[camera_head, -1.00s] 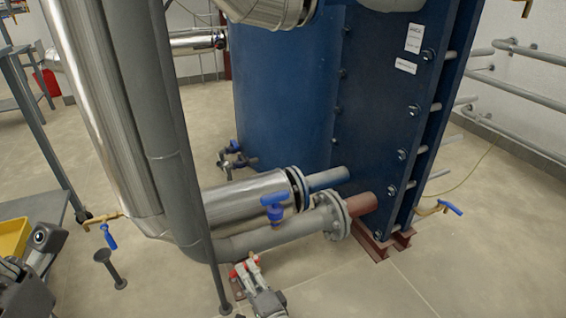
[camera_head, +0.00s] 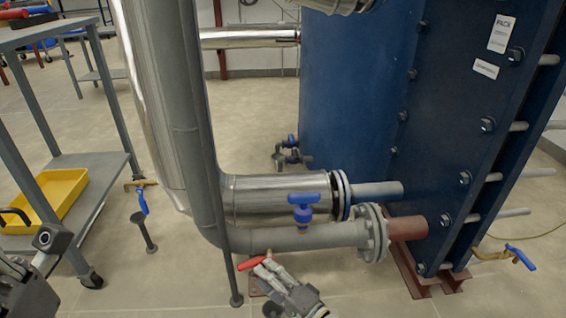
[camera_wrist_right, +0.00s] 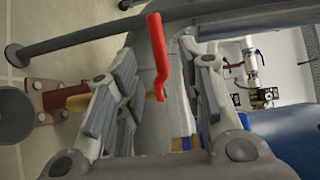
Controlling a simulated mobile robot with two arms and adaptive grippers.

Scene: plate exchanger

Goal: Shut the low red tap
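The low red tap's lever (camera_head: 251,264) shows under the grey pipe in the head view, at the tips of my right gripper (camera_head: 264,270). In the right wrist view the red lever (camera_wrist_right: 157,55) stands between the two spread fingers of my right gripper (camera_wrist_right: 160,88), with gaps on both sides. The right gripper is open. A brass piece (camera_wrist_right: 68,98) shows beyond one finger; most of the tap body is hidden. My left gripper (camera_head: 22,266) is at the lower left edge, partly cut off, and its fingers are unclear.
A blue-handled tap (camera_head: 303,207) stands on the grey pipe (camera_head: 310,236) above. Other blue taps are at the left (camera_head: 142,198) and right (camera_head: 518,257). The blue exchanger (camera_head: 440,130) stands at right. A shelf cart (camera_head: 85,185) holds a yellow tray (camera_head: 60,200).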

